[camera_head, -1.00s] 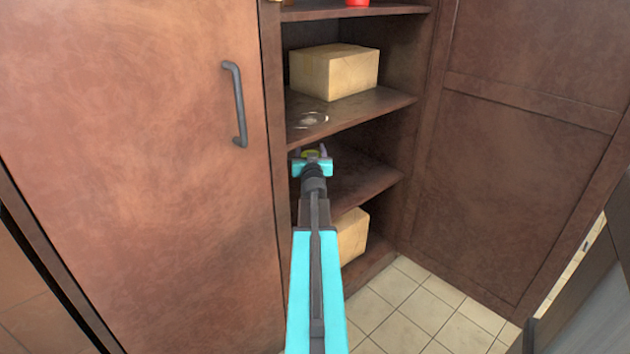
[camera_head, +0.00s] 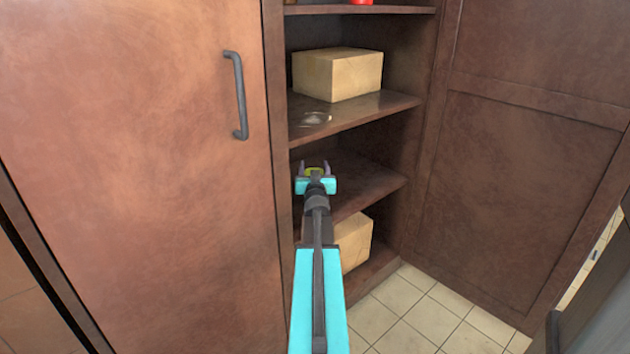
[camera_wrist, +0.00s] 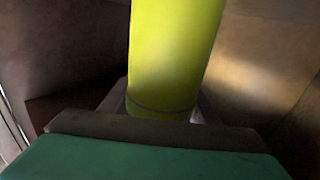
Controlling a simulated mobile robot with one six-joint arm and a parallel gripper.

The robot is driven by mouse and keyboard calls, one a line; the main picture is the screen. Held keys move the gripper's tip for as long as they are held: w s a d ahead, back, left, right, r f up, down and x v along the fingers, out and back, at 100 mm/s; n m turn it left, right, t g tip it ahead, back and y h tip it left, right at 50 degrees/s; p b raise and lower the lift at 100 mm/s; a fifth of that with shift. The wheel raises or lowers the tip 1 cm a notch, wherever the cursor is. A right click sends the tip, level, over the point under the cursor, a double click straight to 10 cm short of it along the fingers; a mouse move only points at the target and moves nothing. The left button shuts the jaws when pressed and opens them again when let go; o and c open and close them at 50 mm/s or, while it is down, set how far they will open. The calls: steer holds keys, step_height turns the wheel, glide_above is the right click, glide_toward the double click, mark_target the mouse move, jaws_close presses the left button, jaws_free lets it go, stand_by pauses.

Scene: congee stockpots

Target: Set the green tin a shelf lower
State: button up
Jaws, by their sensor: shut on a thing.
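The green tin (camera_wrist: 175,50) looks yellow-green and fills the upper middle of the wrist view, between the fingers of my gripper (camera_wrist: 163,108). In the head view only a small piece of the tin (camera_head: 315,170) shows between the fingertips of my gripper (camera_head: 315,167); my gripper hides the rest. My gripper is shut on the tin, at the level of the shelf (camera_head: 365,188) below the one with the cardboard box. I cannot tell whether the tin touches this shelf. A pale ring mark (camera_head: 313,118) lies on the upper shelf (camera_head: 375,108), left of the box.
A cardboard box (camera_head: 337,74) stands on the upper shelf and another box (camera_head: 353,240) at the bottom. A closed door (camera_head: 140,170) borders the shelves on the left and an open door panel (camera_head: 530,150) on the right. The middle shelf's right part is clear.

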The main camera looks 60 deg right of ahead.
steer(key=shift+f+b, duration=1.15)
steer(key=shift+f, duration=0.65)
steer(key=shift+f, duration=0.2)
steer(key=o, duration=1.7)
steer(key=shift+c, duration=0.2)
steer(key=shift+r, duration=0.1)
